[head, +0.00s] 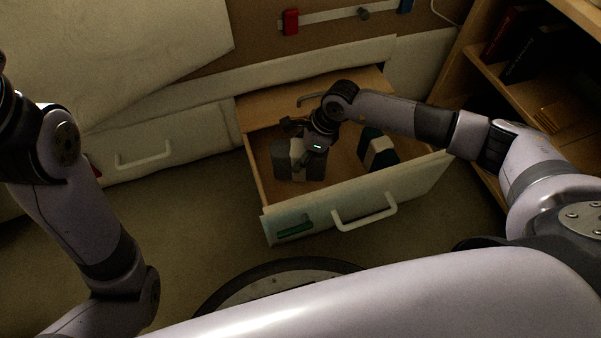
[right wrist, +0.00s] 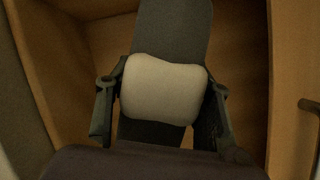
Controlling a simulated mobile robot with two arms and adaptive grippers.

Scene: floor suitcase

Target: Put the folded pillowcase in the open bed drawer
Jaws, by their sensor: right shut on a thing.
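The bed drawer (head: 411,186) is pulled open in the head view, showing its wooden inside and white front. A grey folded bundle with a pale band, which looks like the folded pillowcase (head: 283,161), is inside it at the left. My right gripper (head: 299,151) reaches down into the drawer and is shut on the bundle. In the right wrist view the fingers (right wrist: 161,107) sit on both sides of the pale band on the dark grey bundle (right wrist: 172,29). Whether the bundle rests on the drawer floor cannot be told. My left gripper is out of view.
A dark teal bundle with a cream band (head: 379,152) lies at the drawer's right side. The drawer front has a white handle (head: 365,218) and a green piece (head: 295,229). A closed drawer (head: 143,157) is at left. A wooden shelf (head: 490,75) stands at right.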

